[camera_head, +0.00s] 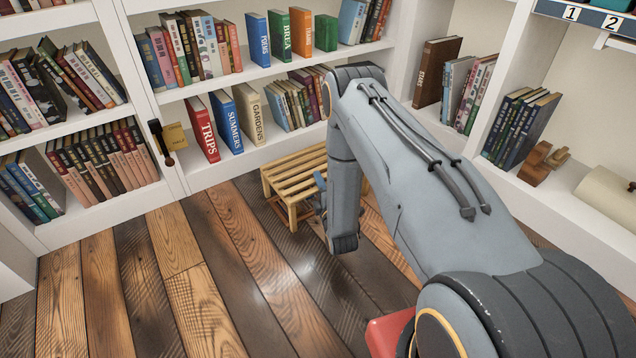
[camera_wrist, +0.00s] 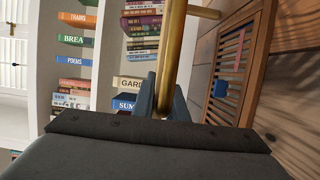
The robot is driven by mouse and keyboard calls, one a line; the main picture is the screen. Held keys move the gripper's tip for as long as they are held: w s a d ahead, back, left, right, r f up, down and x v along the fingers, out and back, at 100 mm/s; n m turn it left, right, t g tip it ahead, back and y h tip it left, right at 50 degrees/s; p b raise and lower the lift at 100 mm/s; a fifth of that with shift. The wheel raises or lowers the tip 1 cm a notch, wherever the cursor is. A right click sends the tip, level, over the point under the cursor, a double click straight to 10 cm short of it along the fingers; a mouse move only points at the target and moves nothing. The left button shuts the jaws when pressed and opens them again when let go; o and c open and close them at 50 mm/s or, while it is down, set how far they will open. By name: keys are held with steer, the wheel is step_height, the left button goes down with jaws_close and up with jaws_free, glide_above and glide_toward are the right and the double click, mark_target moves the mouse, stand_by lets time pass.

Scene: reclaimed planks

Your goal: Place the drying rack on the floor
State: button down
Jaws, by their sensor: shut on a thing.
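The drying rack (camera_head: 296,179) is a light wooden frame with a slatted top and short legs. It is upright, just in front of the bookcase, low over the plank floor (camera_head: 235,255). I cannot tell whether its feet touch the floor. My gripper is mostly hidden behind my arm in the head view, at the rack's right side. In the wrist view my gripper (camera_wrist: 162,100) is shut on a wooden bar of the rack (camera_wrist: 177,50). The rest of the rack is largely out of the wrist view.
A white bookcase (camera_head: 165,95) full of books stands close behind the rack. A slatted wooden panel (camera_wrist: 229,75) with a blue piece lies beside the bar in the wrist view. Bare floor is open at the left and front. A red object (camera_head: 388,335) shows near my arm.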

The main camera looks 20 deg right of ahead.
steer(key=c, duration=1.8)
jaws_free()
steer(key=shift+f, duration=0.15)
steer(key=shift+o, duration=0.2)
steer(key=shift+s, duration=0.35)
steer(key=s+p, duration=0.5)
steer(key=s, duration=0.6)
steer(key=shift+s+a, duration=0.15)
steer(key=shift+s, duration=0.05)
